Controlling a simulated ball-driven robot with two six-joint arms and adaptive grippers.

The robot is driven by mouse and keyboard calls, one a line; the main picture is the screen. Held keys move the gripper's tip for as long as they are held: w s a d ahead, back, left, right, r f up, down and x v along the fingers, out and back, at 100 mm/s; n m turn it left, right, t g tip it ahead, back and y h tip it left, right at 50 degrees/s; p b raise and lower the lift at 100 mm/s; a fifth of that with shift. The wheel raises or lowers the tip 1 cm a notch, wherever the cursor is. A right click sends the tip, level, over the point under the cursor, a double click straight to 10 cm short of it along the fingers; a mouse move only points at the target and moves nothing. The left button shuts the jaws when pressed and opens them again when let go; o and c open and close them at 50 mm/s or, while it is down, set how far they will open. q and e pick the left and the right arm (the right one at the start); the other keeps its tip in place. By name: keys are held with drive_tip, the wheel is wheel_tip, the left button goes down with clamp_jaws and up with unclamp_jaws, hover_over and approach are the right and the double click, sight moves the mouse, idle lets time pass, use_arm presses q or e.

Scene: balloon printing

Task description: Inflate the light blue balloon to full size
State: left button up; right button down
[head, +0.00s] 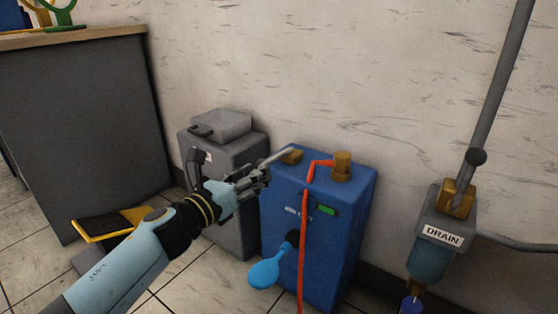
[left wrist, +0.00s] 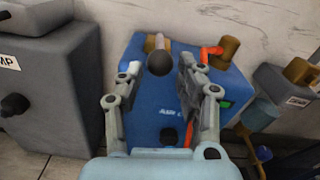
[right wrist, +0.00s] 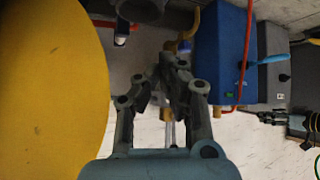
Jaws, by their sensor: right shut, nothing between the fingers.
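The light blue balloon (head: 265,272) is small, with a rounded body, and hangs from the dark nozzle (head: 292,238) on the front of the blue machine (head: 336,235). It also shows in the right wrist view (right wrist: 272,60). A grey lever (head: 278,156) sticks out from the machine's top. Its dark ball knob (left wrist: 159,62) shows between my left fingers in the left wrist view. My left gripper (head: 262,174) is open at the lever's end; I cannot tell whether it touches the knob. My right gripper (right wrist: 172,68) is shut and empty, away from the machine.
An orange hose (head: 303,245) runs down the machine's front. A grey pump box (head: 232,230) stands left of it. A drain unit (head: 443,238) with pipes is on the right. A large yellow round thing (right wrist: 50,90) fills the left of the right wrist view.

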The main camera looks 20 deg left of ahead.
sight(277, 155)
use_arm(q)
drive_tip(key=b+x, duration=0.1)
drive_tip(key=x, duration=0.6)
drive_tip(key=shift+w+d, duration=0.15)
drive_tip(key=shift+w, duration=0.25)
use_arm(e)
drive_tip(key=shift+s+a+f+t, duration=0.15)
drive_tip(key=shift+s+f+t, duration=0.35)
drive_tip(key=shift+t, duration=0.2)
use_arm(q)
drive_tip(key=shift+w+d, duration=0.2)
drive_tip(key=shift+w, duration=0.35)
use_arm(e)
drive_tip(key=shift+r, duration=0.1)
use_arm(q)
clamp_jaws()
